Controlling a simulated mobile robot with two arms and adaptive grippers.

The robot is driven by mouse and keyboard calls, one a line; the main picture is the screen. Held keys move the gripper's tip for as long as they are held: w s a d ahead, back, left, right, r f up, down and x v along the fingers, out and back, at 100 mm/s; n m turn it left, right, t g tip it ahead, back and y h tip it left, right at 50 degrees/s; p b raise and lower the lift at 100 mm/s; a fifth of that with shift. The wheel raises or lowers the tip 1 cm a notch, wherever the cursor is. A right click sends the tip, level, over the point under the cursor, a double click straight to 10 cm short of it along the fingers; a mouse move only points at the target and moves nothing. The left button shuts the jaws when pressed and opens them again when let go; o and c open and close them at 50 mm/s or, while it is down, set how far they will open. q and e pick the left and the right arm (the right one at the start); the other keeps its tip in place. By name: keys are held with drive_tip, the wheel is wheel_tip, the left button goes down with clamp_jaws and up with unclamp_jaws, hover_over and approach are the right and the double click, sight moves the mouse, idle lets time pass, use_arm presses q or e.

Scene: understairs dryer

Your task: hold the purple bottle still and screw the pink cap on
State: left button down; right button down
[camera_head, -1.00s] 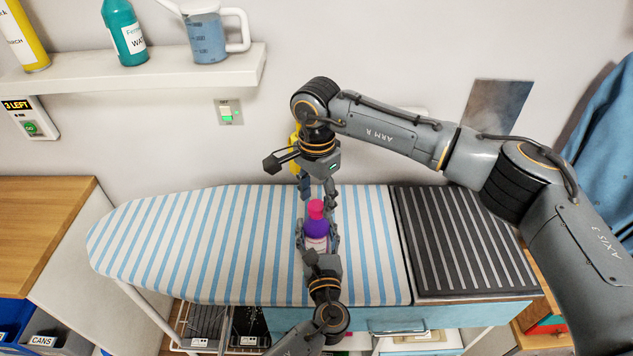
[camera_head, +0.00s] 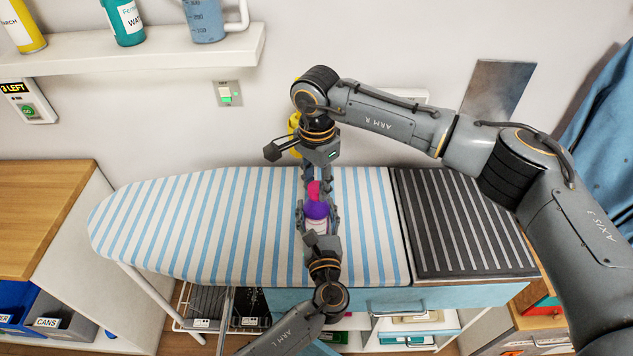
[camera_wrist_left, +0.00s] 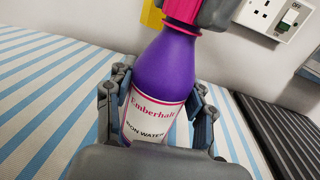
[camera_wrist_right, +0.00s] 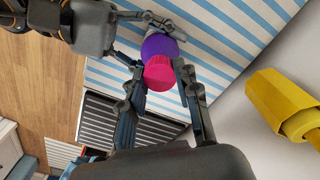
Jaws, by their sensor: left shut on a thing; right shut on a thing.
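The purple bottle (camera_head: 316,210) stands on the striped ironing board (camera_head: 215,215); its white label shows in the left wrist view (camera_wrist_left: 150,115). My left gripper (camera_head: 318,222) is shut on the bottle's body from the front, with one finger on each side. The pink cap (camera_head: 313,190) sits at the top of the bottle's neck; it also shows in the right wrist view (camera_wrist_right: 158,73). My right gripper (camera_head: 315,183) points down from above and is shut on the cap, its fingers on either side. How far the cap is threaded cannot be seen.
A dark ribbed panel (camera_head: 465,220) lies right of the striped cover. A yellow object (camera_head: 294,133) is behind my right wrist, by the wall. A shelf (camera_head: 150,58) with bottles and a jug is at upper left. The board's left part is clear.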

drive_tip(key=m, duration=0.4)
drive_tip(key=shift+m, duration=0.3)
drive_tip(key=m, duration=1.6)
drive_tip(key=shift+m, duration=0.4)
drive_tip(key=c, duration=0.9)
unclamp_jaws()
wheel_tip(320, 180, up, 12)
